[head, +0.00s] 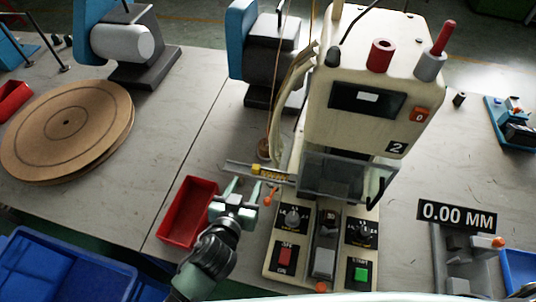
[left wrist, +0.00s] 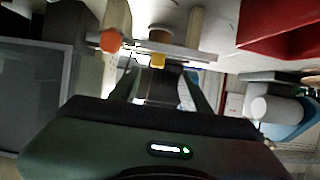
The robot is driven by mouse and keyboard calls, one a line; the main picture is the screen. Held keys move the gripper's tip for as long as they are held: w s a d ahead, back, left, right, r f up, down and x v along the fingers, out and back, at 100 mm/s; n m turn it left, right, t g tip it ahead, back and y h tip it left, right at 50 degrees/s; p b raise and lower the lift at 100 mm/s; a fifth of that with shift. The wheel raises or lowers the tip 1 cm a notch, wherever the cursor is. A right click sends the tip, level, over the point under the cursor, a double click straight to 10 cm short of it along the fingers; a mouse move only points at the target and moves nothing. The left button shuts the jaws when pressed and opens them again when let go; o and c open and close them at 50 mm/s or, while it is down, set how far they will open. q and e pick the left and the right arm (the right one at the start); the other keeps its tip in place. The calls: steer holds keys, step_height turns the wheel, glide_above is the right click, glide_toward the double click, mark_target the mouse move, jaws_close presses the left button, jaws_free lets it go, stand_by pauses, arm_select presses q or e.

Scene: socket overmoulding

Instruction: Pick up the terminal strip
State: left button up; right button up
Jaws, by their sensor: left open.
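A thin strip (head: 245,169) with a yellow section, which looks like the terminal strip, sticks out to the left from the press in the head view. My left gripper (head: 243,189) is open, just in front of and below it, and seems empty. In the left wrist view a pale bar (left wrist: 185,50) with a small yellow block lies just beyond the open fingers (left wrist: 160,88). I cannot tell whether the fingers touch it. My right gripper is out of both views.
The press (head: 365,125) stands right of my left gripper, with knobs and buttons in front. A red bin (head: 187,212) lies close on the left. An orange knob (head: 267,200) is beside the fingers.

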mark_target(255, 170)
arm_select(q)
steer(key=p+x, duration=0.1)
steer(key=x, duration=0.2)
steer(key=shift+w+d+r, duration=0.1)
steer(key=shift+d, duration=0.1)
steer(key=x, duration=0.2)
steer(key=shift+w+d+f+p, duration=0.1)
steer(key=shift+w+f+p, duration=0.15)
steer(key=shift+f+p, duration=0.1)
steer(key=shift+w+d+f, duration=0.15)
steer(key=shift+w+f, duration=0.15)
steer(key=shift+w, duration=0.2)
steer(key=c, duration=0.8)
jaws_close()
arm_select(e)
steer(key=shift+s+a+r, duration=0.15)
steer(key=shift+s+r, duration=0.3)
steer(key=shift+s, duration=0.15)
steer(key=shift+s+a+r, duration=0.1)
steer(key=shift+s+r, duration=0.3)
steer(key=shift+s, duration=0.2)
